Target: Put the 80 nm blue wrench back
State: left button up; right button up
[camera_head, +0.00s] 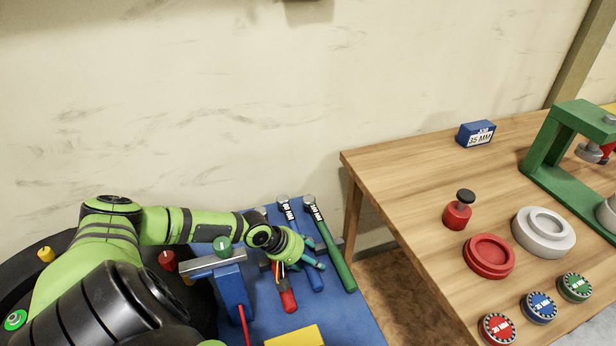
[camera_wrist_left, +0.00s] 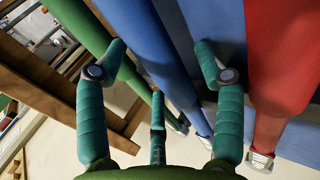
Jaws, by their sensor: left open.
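The blue wrench (camera_head: 314,281) lies on the blue cart top between the red and green wrenches, its labelled metal head towards the wall. The label looks like 80 NM but is small. My left gripper (camera_head: 311,258) is over its handle and hides part of it. In the left wrist view the gripper (camera_wrist_left: 160,65) is open, with teal fingers on either side of the blue handle (camera_wrist_left: 150,40). I cannot tell whether any finger touches it. My right gripper is not in view.
A green wrench (camera_head: 340,262) lies close on the right, and a red-handled wrench (camera_head: 287,299) on the left. A blue stand (camera_head: 232,290) with a grey bar is left of them. A wooden table (camera_head: 400,180) stands at right, holding round parts and a green press (camera_head: 548,145).

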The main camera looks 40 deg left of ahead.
pick_arm(q)
jog(key=v, duration=0.7)
jog(key=shift+r, duration=0.3)
jog(key=shift+a, duration=0.1)
